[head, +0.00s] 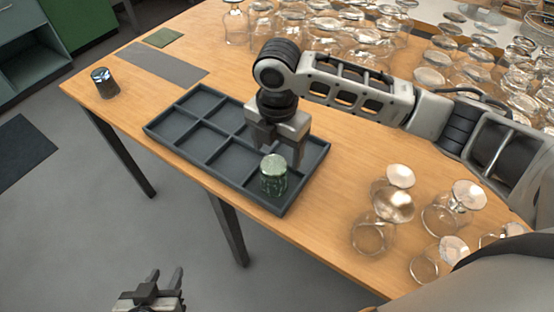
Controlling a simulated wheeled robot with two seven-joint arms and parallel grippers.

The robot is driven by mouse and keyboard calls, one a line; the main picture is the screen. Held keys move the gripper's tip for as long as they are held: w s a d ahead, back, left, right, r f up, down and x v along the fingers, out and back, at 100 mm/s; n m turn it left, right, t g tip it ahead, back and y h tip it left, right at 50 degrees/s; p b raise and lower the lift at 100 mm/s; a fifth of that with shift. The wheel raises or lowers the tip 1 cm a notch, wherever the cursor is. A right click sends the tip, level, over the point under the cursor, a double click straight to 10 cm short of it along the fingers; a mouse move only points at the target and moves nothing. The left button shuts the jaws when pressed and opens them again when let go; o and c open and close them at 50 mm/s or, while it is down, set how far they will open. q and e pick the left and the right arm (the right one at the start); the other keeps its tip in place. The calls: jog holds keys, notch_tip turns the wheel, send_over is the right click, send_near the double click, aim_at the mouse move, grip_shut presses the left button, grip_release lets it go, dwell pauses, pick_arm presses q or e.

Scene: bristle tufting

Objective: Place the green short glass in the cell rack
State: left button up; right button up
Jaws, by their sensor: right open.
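The green short glass (274,176) is upright on its axis in the near right corner cell of the dark grey cell rack (165,117). It looks textured, with a paler top. My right gripper (276,156) is open, pointing down over the right part of the rack, just behind the glass in the picture. I cannot tell whether a finger touches the glass. The other rack cells that show look empty; the gripper hides part of the rack. My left gripper (164,278) is open and empty, low over the floor in front of the table.
A dark short glass (105,83) stands at the table's left end, near a grey mat (162,65) and a small green mat (164,37). Several clear stemmed glasses (373,233) stand upside down at the right. Many more crowd the back. The wooden table (215,190) has a free front edge.

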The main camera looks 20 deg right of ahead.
notch_tip(320, 180, up, 6)
jog(key=shift+r, duration=0.2)
dwell(0.5)
